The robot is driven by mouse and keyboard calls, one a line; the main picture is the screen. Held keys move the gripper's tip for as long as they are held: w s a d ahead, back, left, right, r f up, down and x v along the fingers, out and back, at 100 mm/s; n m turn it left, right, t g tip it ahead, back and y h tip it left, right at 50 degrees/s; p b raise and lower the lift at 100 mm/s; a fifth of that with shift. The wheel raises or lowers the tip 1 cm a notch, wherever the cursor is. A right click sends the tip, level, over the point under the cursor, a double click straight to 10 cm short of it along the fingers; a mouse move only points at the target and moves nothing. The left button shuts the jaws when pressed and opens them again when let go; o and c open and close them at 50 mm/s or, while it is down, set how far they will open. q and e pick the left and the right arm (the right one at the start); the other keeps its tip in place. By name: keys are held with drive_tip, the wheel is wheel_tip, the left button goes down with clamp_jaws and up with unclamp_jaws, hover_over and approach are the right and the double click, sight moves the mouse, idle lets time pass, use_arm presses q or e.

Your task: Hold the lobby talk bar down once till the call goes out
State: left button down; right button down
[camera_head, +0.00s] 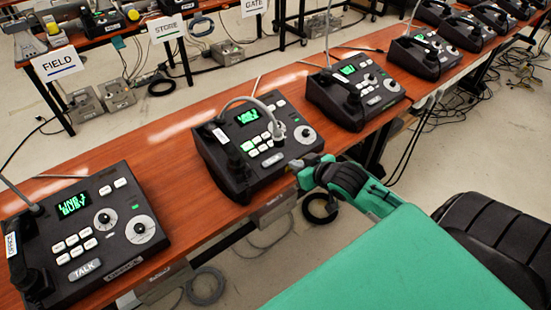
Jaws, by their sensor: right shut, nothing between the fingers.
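Several black paging phones stand in a row on a long reddish-brown desk. The middle phone (235,170) has a lit green display, a gooseneck microphone and a pale talk bar (272,160) below its keys. Its handset tag (220,135) is too small to read, so I cannot tell whether it is the lobby one. My right gripper (301,169) is shut and empty at this phone's front right corner, to the right of the talk bar; I cannot tell whether it touches the casing. My left gripper is not in view.
A phone tagged OFFICE (12,244) stands at the near left, with its own TALK bar (86,269). Another phone (356,95) stands beyond the middle one. FIELD (57,64) and STORE (166,28) signs stand behind. Bare desk (165,135) lies between the phones.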

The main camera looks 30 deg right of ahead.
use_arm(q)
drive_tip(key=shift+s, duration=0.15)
use_arm(e)
approach(271, 157)
drive_tip(key=p+x, duration=0.1)
drive_tip(key=x, duration=0.3)
drive_tip(key=shift+w, duration=0.2)
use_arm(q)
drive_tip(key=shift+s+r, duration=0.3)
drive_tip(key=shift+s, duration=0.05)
use_arm(e)
drive_tip(key=shift+x, duration=0.75)
drive_tip(key=shift+s+f, duration=0.1)
